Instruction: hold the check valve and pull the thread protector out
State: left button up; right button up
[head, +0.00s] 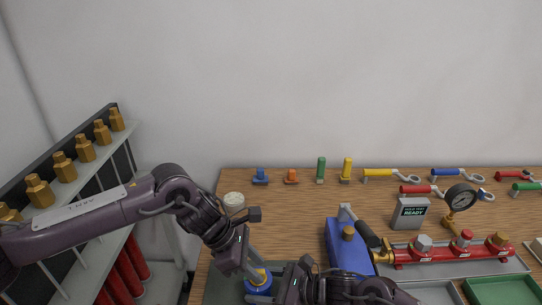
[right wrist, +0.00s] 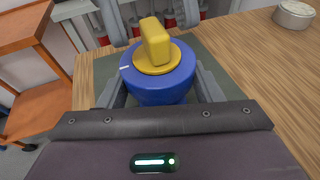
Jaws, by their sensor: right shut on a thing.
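The check valve is a blue round body (right wrist: 152,92) in the right wrist view, standing upright on a grey-green mat. The thread protector (right wrist: 156,45) is a yellow disc with an upright tab, seated in the top of the valve. In the head view the valve (head: 258,288) is at the bottom, partly hidden by my arms. My right gripper (right wrist: 155,95) is shut on the blue body, one finger on each side. My left gripper (head: 256,264) is just above the valve, near the yellow protector. Its fingertips are too small and partly hidden to judge their gap or contact.
A white round tin (head: 234,199) stands behind the valve. A blue block (head: 347,245) and a red manifold (head: 450,251) with a gauge (head: 461,197) are to the right. A rack with brass fittings (head: 85,148) stands at the left.

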pick_arm(q)
jog(key=shift+x, duration=0.75)
grip_shut()
jog(key=shift+r, duration=4.15)
pick_arm(e)
jog(key=o, duration=1.5)
